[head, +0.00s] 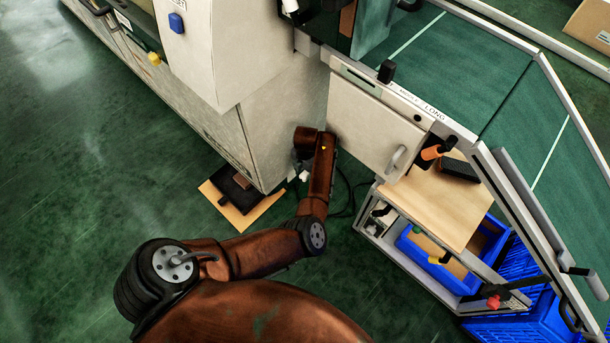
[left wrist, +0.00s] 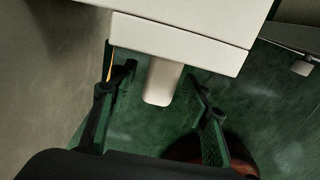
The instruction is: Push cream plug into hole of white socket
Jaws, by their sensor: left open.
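In the left wrist view a pale cream block, which looks like the cream plug (left wrist: 162,84), sticks out from under a white box-shaped body that may be the white socket (left wrist: 185,42). How deep the plug sits, and the hole itself, cannot be seen. My left gripper (left wrist: 156,76) is open, with one finger on each side of the plug and visible gaps to both. In the head view my left gripper (head: 300,168) is low beside the machine cabinet, mostly hidden by my arm. A small white piece shows there (head: 304,176). My right gripper is not in view.
The pale machine cabinet (head: 285,125) stands close to my left gripper. A cabinet door with a handle (head: 375,130) is to the right. Dark cables (head: 350,190) run on the green floor. A cardboard sheet (head: 245,212) lies left, and a shelf cart with blue bins (head: 440,262) stands right.

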